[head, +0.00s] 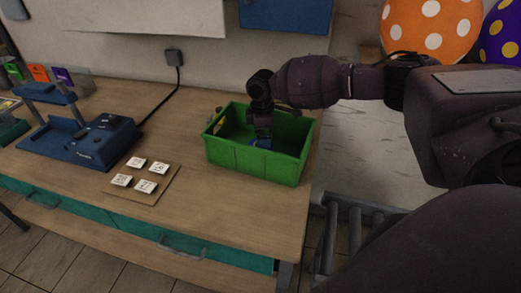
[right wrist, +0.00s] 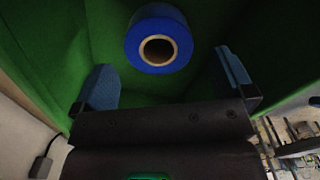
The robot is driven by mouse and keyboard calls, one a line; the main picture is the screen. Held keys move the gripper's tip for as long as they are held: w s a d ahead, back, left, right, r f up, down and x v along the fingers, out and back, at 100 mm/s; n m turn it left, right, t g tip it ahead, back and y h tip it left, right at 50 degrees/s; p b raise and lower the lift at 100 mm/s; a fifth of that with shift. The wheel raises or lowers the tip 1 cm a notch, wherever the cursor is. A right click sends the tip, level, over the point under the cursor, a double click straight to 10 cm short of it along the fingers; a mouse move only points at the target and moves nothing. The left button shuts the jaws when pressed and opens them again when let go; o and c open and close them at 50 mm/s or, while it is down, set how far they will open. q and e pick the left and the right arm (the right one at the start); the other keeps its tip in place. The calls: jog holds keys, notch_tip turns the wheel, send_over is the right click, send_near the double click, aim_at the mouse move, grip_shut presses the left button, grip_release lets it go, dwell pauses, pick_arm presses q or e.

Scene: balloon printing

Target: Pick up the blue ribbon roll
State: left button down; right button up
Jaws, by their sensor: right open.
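A blue ribbon roll (right wrist: 159,39) with a brown cardboard core lies inside the green crate (right wrist: 60,50). In the right wrist view it is ahead of my right gripper (right wrist: 168,82), near the middle between the fingers. The fingers are apart, with nothing between their tips. In the head view my right gripper (head: 262,140) reaches down into the green crate (head: 250,163) from above. A small bit of blue shows by the fingers there, and I cannot tell whether it is roll or fingertip. My left gripper is not in view.
The crate stands at the wooden table's (head: 100,190) right end. Left of it are a board with several white tiles (head: 144,185) and a blue machine (head: 100,138). A roller conveyor (head: 350,230) is beside the table. Orange (head: 432,28) and purple balloons are at back right.

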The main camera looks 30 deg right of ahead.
jog(key=shift+w+f, duration=0.15)
jog(key=shift+f, duration=2.6)
jog(key=c, duration=0.8)
